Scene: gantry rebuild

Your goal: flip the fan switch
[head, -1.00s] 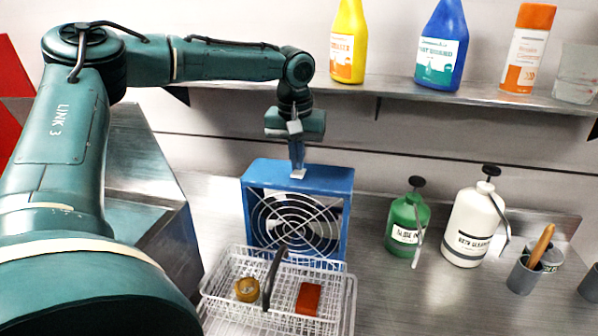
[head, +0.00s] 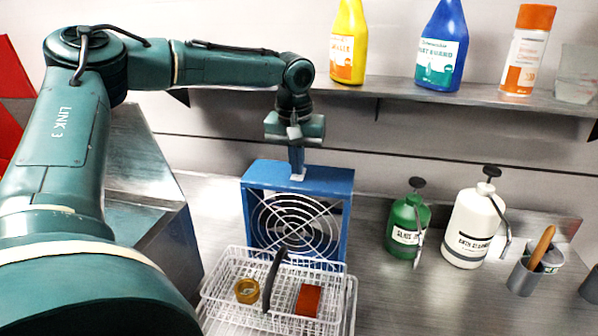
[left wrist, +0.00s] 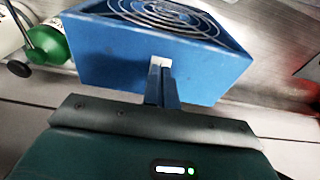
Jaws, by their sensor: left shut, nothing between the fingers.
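The blue box fan (head: 346,205) stands on the steel counter, its round wire grille facing front. A small white switch (head: 298,177) sits on its top face. My left gripper (head: 297,172) points down at the switch from above, fingers shut and empty. In the left wrist view, the shut fingertips (left wrist: 161,72) meet the white switch (left wrist: 160,62) on the blue fan housing (left wrist: 110,55). They look to be at or touching it, and they hide part of it. Which way the switch is tipped I cannot tell. My right gripper is not in view.
A white wire basket (head: 215,290) with a dark handle stands in front of the fan, holding an amber jar (head: 246,291) and a red-brown block (head: 308,300). A green bottle (head: 405,228) and a white bottle (head: 470,228) stand to the right. A shelf (head: 400,88) with bottles runs above.

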